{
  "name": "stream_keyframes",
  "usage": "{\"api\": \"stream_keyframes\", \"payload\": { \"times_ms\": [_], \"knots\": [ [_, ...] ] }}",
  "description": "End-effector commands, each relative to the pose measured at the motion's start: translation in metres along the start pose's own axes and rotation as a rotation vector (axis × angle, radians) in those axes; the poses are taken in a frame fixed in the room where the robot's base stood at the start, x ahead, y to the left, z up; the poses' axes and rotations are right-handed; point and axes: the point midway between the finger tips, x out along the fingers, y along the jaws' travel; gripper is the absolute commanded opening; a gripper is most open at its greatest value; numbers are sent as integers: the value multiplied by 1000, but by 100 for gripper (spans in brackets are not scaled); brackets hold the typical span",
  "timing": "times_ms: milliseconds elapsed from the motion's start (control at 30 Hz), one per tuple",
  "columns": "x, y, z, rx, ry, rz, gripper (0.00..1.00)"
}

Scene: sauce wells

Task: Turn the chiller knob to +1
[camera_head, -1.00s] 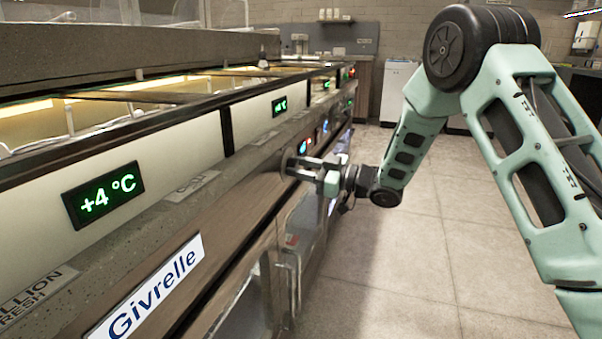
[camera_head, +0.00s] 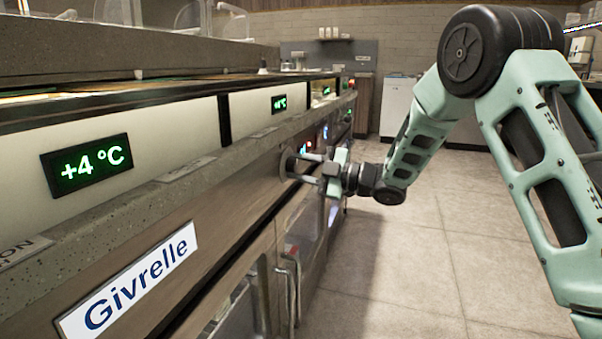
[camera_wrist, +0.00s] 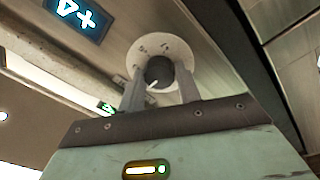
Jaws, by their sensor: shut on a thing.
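The chiller knob (camera_wrist: 159,70) is dark and round, with a white pointer mark toward the lower left in the wrist view. It sits on a pale round dial plate (camera_wrist: 172,46) whose printed marks are too small to read. The plate's edge also shows in the head view (camera_head: 286,163). My gripper (camera_wrist: 159,84) is shut on the knob, one finger on each side; in the head view (camera_head: 308,170) it reaches the counter front from the right. A green display (camera_head: 86,165) reads +4 °C; part of it shows inverted in the wrist view (camera_wrist: 77,14).
A smaller green display (camera_head: 279,104) sits further along the counter. A Givrelle sign (camera_head: 130,281) and metal door handles (camera_head: 291,285) are on the front below. The stone ledge (camera_head: 190,182) juts out above the knob. The tiled floor (camera_head: 460,250) on the right is clear.

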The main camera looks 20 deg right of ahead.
Motion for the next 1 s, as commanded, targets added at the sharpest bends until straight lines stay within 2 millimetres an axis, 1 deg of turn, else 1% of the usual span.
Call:
{"api": "stream_keyframes", "payload": {
  "times_ms": [200,567,600,667,1000],
  "knots": [
    [-1,-1,1,-30,-1,-3,11],
    [-1,-1,1,-33,-1,-4,11],
    [-1,-1,1,-33,-1,-4,39],
    [-1,-1,1,-33,-1,-4,55],
    [-3,0,0,-32,0,-2,55]
  ]
}}
